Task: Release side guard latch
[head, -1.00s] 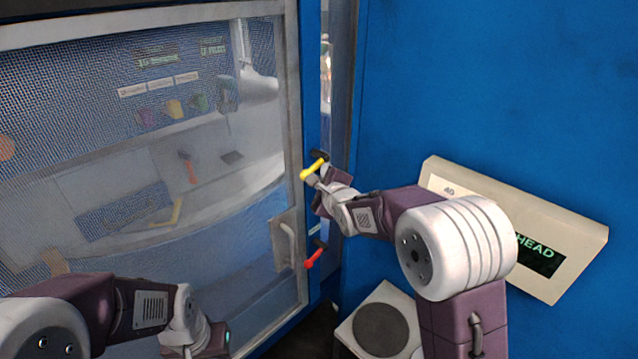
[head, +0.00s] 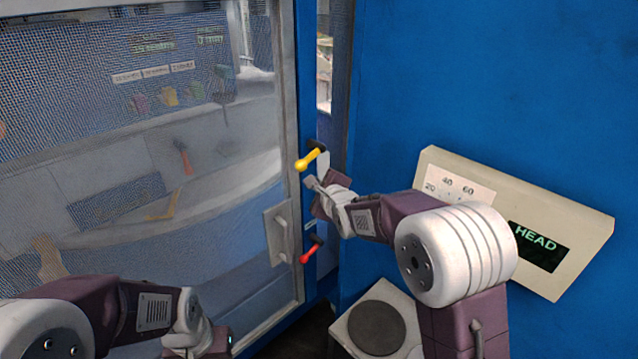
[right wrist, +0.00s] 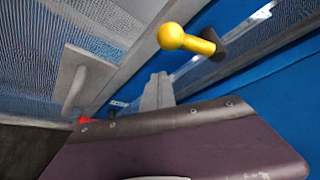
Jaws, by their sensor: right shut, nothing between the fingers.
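A yellow latch handle (head: 309,159) with a rounded knob sits on a dark pivot on the blue post beside the mesh guard door (head: 285,130). It slants down to the left. A red handle (head: 311,250) of like shape is lower on the same post. My right gripper (head: 316,175) is shut and empty, just below the yellow handle. In the right wrist view its fingers (right wrist: 158,92) are together below the yellow handle (right wrist: 190,41); I cannot tell whether they touch it. My left gripper (head: 222,340) is low at the bottom; its fingers are not clear.
The door has a grey pull handle (head: 281,235) on a plate. A blue wall (head: 480,80) fills the right, with a beige panel (head: 580,217) reading HEAD. A pale box with a dark disc (head: 376,328) stands low at centre right. A narrow gap (head: 325,60) shows beside the post.

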